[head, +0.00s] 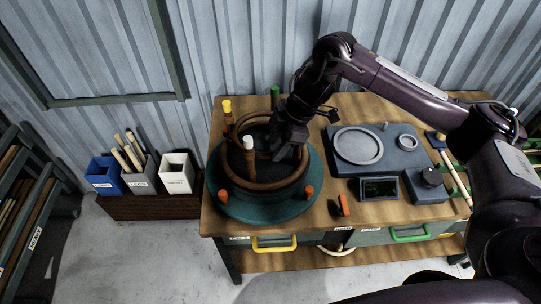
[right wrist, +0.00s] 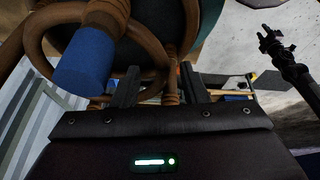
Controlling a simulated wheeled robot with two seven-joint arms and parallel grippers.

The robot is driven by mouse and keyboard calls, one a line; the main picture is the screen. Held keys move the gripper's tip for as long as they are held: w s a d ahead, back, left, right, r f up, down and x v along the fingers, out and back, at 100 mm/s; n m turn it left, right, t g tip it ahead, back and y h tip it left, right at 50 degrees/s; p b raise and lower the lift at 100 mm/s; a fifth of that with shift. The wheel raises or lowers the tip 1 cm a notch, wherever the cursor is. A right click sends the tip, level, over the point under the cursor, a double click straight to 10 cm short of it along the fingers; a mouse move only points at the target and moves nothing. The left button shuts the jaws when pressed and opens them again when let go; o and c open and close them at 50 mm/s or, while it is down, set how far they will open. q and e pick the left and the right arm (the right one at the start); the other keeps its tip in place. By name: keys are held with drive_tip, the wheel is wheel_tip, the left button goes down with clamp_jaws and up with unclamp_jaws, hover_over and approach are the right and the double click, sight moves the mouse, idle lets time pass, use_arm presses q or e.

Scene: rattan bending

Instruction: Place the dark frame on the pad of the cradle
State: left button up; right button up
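The dark brown rattan frame (head: 265,184), with a ring at the bottom and bent rods above, is on the round dark green cradle (head: 235,207) on the workbench. The cradle's pad lies mostly hidden beneath it. My right gripper (head: 287,150) reaches down into the right side of the frame. In the right wrist view my right gripper (right wrist: 157,90) has its fingers apart, with a brown rod (right wrist: 171,70) between them, nearer the right finger. A gap shows beside the rod. My left gripper is not in the head view.
Posts with yellow (head: 227,106), white (head: 248,142) and green (head: 275,91) tops rise around the cradle. A blue cap (right wrist: 85,60) is close to my right gripper. A grey station with a pale ring (head: 358,146) stands to the right. Bins (head: 177,172) are left.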

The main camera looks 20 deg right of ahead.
drive_tip(key=v, duration=0.6)
drive_tip(key=shift+r+p, duration=0.25)
drive_tip(key=shift+p, duration=0.2)
drive_tip(key=shift+d, duration=0.15)
